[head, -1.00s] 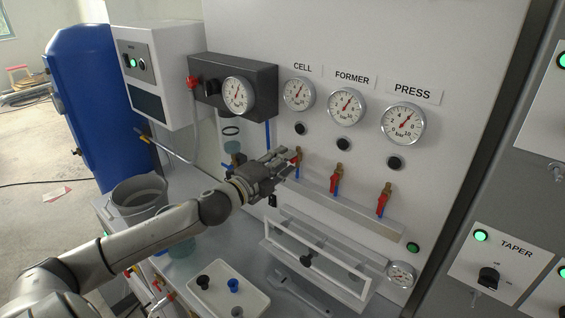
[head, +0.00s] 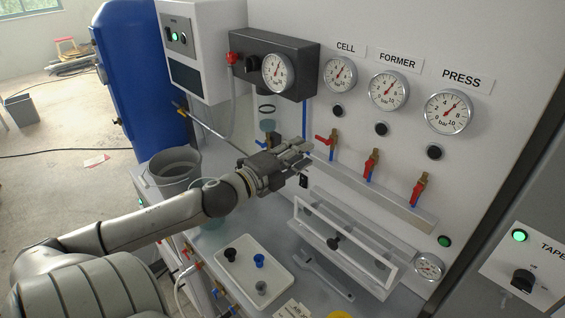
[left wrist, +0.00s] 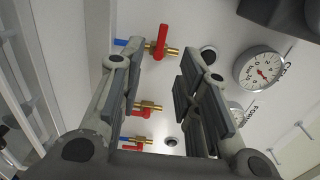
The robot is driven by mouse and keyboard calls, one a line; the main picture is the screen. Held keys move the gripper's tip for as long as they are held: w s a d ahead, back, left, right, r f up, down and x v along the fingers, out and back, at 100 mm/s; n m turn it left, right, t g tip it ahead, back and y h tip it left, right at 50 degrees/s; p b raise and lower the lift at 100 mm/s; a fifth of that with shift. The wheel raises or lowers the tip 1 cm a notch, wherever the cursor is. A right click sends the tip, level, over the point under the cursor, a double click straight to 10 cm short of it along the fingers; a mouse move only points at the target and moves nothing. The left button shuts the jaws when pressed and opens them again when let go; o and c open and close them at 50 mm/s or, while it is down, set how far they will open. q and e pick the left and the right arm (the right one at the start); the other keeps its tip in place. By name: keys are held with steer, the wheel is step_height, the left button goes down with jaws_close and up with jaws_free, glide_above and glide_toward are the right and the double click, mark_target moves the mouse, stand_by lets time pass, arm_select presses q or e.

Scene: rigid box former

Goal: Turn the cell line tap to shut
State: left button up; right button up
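The cell line tap (head: 325,141) is a brass valve with a red handle on the panel below the CELL gauge (head: 340,74). Its handle stands crosswise to its pipe; it also shows in the left wrist view (left wrist: 161,43). The former tap (head: 371,163) and press tap (head: 418,189) have red handles lying along their pipes. My left gripper (head: 304,155) is just left of and below the cell tap, apart from it in the head view. In the left wrist view its fingers (left wrist: 156,75) are spread with nothing gripped. My right gripper is out of view.
A ledge (head: 400,208) runs below the taps. A clear-fronted frame (head: 345,240) stands under it on the bench. A white tray (head: 252,292) with small knobs and a grey bucket (head: 172,170) are nearby. A dark regulator box (head: 300,55) juts out above my gripper.

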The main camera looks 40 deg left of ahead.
arm_select(q)
steer(key=shift+s+a, duration=0.15)
steer(key=shift+s, duration=2.4)
